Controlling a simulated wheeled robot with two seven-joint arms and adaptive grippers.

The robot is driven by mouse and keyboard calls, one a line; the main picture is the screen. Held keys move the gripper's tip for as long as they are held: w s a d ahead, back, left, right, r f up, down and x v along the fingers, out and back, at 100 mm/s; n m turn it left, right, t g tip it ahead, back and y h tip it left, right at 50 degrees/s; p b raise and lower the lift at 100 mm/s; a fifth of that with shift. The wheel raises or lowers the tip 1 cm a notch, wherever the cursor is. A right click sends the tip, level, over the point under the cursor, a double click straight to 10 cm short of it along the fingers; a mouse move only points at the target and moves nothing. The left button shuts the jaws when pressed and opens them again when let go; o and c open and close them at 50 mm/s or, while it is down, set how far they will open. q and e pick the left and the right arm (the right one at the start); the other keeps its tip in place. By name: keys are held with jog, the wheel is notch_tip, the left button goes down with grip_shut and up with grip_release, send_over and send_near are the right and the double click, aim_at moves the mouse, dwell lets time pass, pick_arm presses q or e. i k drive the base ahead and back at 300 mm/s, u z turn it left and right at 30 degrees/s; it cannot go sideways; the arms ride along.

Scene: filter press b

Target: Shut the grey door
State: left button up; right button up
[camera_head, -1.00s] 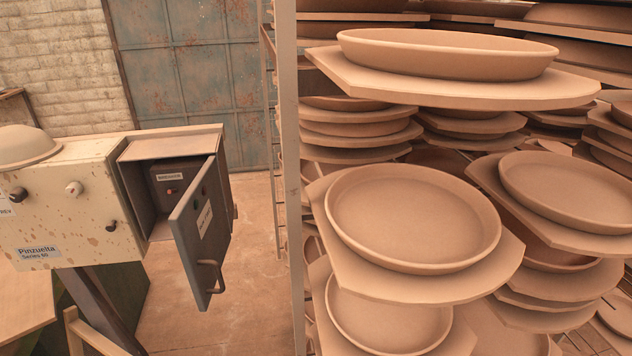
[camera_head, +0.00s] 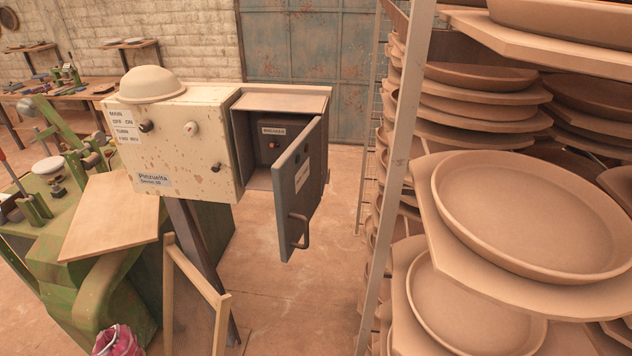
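The grey door (camera_head: 299,187) is hinged on a grey box (camera_head: 238,140) in the middle of the head view. It stands open, swung out toward me. It has a grey bar handle (camera_head: 300,230) low on its free edge and a white label. Neither of my grippers is in view.
A cream control box (camera_head: 200,165) with knobs adjoins the grey box on its left. A rack post (camera_head: 400,150) and shelves of clay dishes (camera_head: 540,215) fill the right. A wooden frame (camera_head: 222,310) stands in front. Open floor (camera_head: 300,310) lies below the door.

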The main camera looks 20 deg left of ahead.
aim_at(296, 175)
jog(key=u, duration=1.55)
jog(key=k, duration=0.7)
jog(key=z, duration=1.55)
